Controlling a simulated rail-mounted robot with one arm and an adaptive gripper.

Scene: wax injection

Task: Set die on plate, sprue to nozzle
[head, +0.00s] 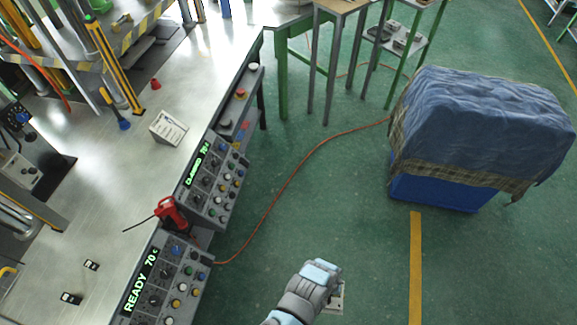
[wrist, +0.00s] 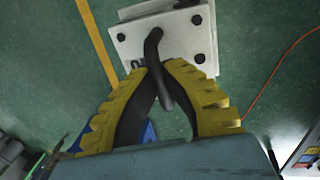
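The die is a pale metal block (wrist: 185,42) with dark bolts at its corners and a dark curved handle. In the wrist view my gripper's (wrist: 158,80) yellow fingers close around that handle, and the die hangs beyond the fingertips over the green floor. In the head view my arm's end is at the bottom centre, and a small part of the die (head: 337,300) shows beside it; the fingers are hidden there. Machine parts (head: 22,172) stand at the left edge on the steel bench. I cannot make out the plate, nozzle or sprue clearly.
The steel bench (head: 105,190) fills the left side. A blue covered crate (head: 440,190) stands right; an orange hose (head: 290,180) crosses the floor.

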